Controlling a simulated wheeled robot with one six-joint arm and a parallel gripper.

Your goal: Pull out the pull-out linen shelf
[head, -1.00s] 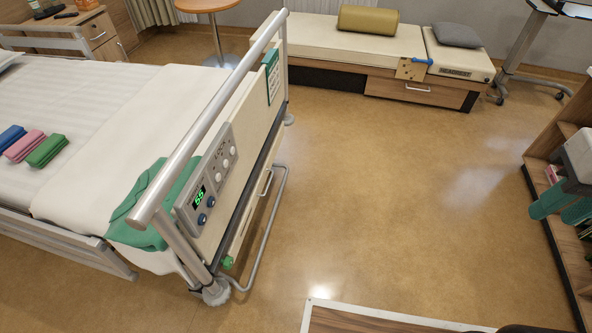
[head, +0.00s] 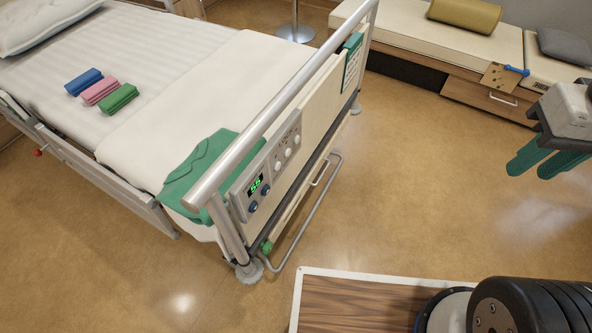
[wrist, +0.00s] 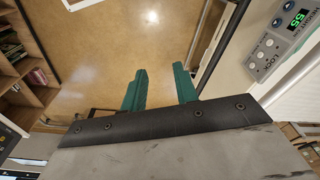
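The pull-out linen shelf appears to be the pale front (head: 292,208) low under the bed's footboard, with a small metal bar handle (head: 321,172) near its far end. It looks pushed in, flush under the footboard. A bent metal tube (head: 311,222) runs low in front of it. My gripper (head: 543,163) has teal fingers and hangs in the air at the right of the head view, well apart from the handle. In the wrist view my gripper (wrist: 160,90) has a gap between its fingers and holds nothing. The bed's footboard is at the right there.
The footboard (head: 310,97) carries a control panel (head: 262,182), with a green cloth (head: 200,172) beside it on the bed. Folded cloths (head: 102,91) lie on the mattress. A bench (head: 440,50) with a drawer stands at the back. The floor between bed and gripper is clear.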

